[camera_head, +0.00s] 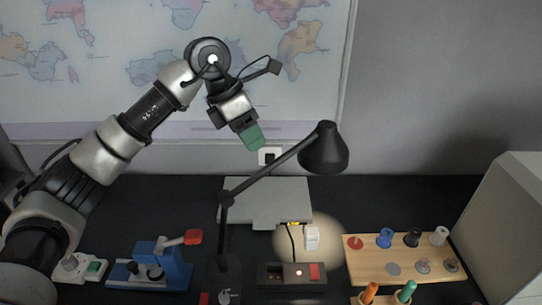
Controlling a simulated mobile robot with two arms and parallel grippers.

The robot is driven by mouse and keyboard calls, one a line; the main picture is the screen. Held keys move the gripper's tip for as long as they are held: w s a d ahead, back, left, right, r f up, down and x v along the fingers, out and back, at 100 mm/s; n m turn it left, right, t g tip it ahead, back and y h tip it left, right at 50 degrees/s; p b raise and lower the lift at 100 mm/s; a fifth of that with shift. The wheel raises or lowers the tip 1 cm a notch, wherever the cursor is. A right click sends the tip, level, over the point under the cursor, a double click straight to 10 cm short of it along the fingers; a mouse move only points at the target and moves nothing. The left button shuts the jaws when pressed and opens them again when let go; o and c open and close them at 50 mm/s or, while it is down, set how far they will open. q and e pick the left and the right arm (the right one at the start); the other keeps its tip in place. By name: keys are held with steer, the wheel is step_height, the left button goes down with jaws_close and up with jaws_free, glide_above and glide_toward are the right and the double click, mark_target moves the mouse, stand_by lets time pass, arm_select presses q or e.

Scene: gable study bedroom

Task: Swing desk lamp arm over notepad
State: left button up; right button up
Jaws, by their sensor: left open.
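The black desk lamp (272,172) stands on the dark desk, its upper arm slanting up to the right. Its shade (325,152) hangs at the right end and throws a round patch of light on the desk below. My left gripper (254,138) is open and empty, with a green fingertip pad showing. It appears above and left of the shade in the picture, clear of the lamp arm. A flat grey slab (268,188) lies behind the lamp post; I cannot tell any notepad for certain. My right gripper is out of view.
A wooden board (405,275) with coloured pegs lies at the right, near a pale box (515,220). A black switch box (291,284) and white plug (312,238) sit mid-desk. A blue device (165,272) stands at the left. A map hangs on the wall behind.

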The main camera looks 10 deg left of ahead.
mark_target(268, 167)
arm_select(q)
steer(key=x, duration=0.4)
steer(key=shift+s+d+p, duration=0.2)
steer(key=shift+s+p, duration=0.15)
steer(key=shift+s, duration=0.05)
steer(key=x, duration=0.6)
steer(key=shift+w+f+p, duration=0.25)
steer(key=shift+p, duration=0.2)
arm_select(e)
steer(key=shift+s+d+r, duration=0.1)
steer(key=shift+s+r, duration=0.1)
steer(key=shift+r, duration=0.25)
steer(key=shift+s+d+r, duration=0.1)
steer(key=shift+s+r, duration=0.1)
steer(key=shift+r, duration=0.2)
arm_select(q)
jaws_close()
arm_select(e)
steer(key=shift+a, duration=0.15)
